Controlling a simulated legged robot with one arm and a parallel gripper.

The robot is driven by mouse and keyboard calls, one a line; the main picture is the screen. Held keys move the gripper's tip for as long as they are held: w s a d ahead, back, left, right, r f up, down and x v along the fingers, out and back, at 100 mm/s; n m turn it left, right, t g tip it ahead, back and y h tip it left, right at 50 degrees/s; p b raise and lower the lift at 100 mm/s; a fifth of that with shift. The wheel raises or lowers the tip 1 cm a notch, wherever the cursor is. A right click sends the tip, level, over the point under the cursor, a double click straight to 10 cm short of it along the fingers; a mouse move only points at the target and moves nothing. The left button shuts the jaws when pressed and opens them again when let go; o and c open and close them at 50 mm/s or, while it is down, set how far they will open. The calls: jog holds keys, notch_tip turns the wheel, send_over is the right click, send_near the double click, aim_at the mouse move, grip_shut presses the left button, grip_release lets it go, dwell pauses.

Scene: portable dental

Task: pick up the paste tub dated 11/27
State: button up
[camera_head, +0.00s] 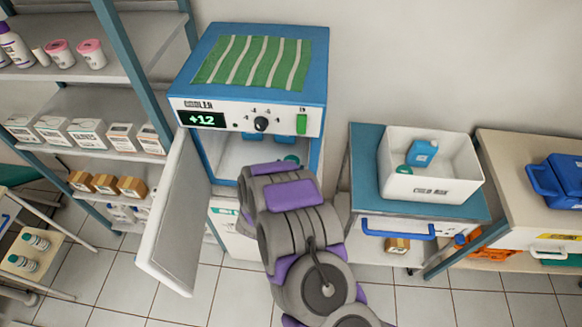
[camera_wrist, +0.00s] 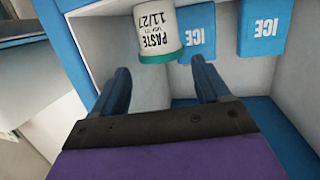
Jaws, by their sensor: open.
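The paste tub dated 11/27 (camera_wrist: 154,32) is white with a green lid and shows upside down in the wrist view. It is inside the open cooler (camera_head: 247,110), beside blue ice packs (camera_wrist: 196,32). My gripper (camera_wrist: 164,76) is open and empty, its blue fingers pointing into the cooler. The tub shows just beyond the fingertips, between their lines; I see no grip on it.
The cooler door (camera_head: 181,221) stands open to the left of my arm. A shelf rack (camera_head: 88,95) with boxes and pots stands at the left. A white bin (camera_head: 430,185) holding a blue carton (camera_head: 421,153) is on the blue-topped cart (camera_head: 363,160) at the right.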

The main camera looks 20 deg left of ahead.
aim_at(294, 157)
jog(key=shift+w+d+f, duration=0.1)
jog(key=shift+w+d, duration=0.1)
jog(key=shift+w, duration=0.55)
jog(key=shift+w+a+f, duration=0.1)
jog(key=shift+a, duration=0.1)
jog(key=w+a+f, duration=0.1)
jog(key=w+b, duration=0.1)
jog(key=shift+w+a+f, duration=0.3)
jog(key=shift+a+f, duration=0.05)
jog(key=shift+f, duration=0.05)
jog(key=shift+w+d+f+b, duration=0.1)
jog(key=shift+w+d+b, duration=0.1)
jog(key=shift+w, duration=0.3)
jog(key=shift+w+d+b, duration=0.1)
jog(key=shift+w+d, duration=0.05)
jog(key=shift+w, duration=0.35)
jog(key=shift+w+d+r, duration=0.15)
jog(key=shift+d+r, duration=0.1)
jog(key=shift+d, duration=0.3)
jog(key=shift+a+f, duration=0.2)
jog(key=shift+a, duration=0.45)
jog(key=c, duration=0.6)
jog(key=shift+c, duration=1)
jog(key=shift+d+r, duration=0.2)
jog(key=shift+d, duration=0.25)
